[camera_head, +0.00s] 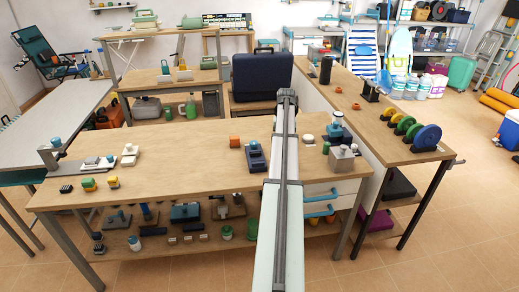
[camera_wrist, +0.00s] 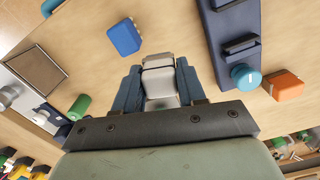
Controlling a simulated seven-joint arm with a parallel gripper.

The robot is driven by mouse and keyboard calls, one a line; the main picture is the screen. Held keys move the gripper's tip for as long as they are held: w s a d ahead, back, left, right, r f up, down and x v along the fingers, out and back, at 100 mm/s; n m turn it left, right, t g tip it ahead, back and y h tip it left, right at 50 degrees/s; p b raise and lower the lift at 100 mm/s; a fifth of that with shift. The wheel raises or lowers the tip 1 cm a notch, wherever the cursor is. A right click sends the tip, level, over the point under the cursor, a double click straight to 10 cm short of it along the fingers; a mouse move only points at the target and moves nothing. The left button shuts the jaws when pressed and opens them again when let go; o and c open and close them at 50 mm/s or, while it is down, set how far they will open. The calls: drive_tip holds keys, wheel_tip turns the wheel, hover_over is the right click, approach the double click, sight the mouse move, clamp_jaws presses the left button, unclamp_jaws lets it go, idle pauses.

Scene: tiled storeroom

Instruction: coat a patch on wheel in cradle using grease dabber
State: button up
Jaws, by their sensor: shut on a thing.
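In the wrist view my gripper (camera_wrist: 159,75) has its two blue fingers shut on a light grey and white block-like piece (camera_wrist: 160,85), which may be the grease dabber. Its far end and any dabbing tip cannot be made out. The gripper is over a wooden bench top, and my arm hides it in the head view. Several coloured discs, one a blue wheel (camera_head: 427,137), stand upright in a row on the right-hand bench. I cannot tell whether one of these is the wheel in the cradle, and no wheel shows clearly in the wrist view.
A dark blue clamp-like fixture (camera_wrist: 233,30) with a teal knob (camera_wrist: 245,77) is right of the gripper, beside an orange block (camera_wrist: 286,84). A blue block (camera_wrist: 124,37) and green cylinder (camera_wrist: 79,107) lie left. Bare wood (camera_head: 190,150) shows on the front bench.

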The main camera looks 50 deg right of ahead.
drive_tip(key=s+d+m, duration=0.1)
drive_tip(key=s+d, duration=0.4)
drive_tip(key=d, duration=0.8)
drive_tip(key=w+d+r+n, duration=0.1)
drive_tip(key=w+d+n, duration=0.2)
drive_tip(key=d, duration=0.8)
drive_tip(key=shift+w+d+n, duration=0.2)
drive_tip(key=shift+w+n, duration=0.2)
drive_tip(key=shift+w, duration=0.1)
drive_tip(key=shift+f, duration=2.95)
drive_tip(key=shift+f, duration=0.5)
wheel_tip(320, 180, up, 7)
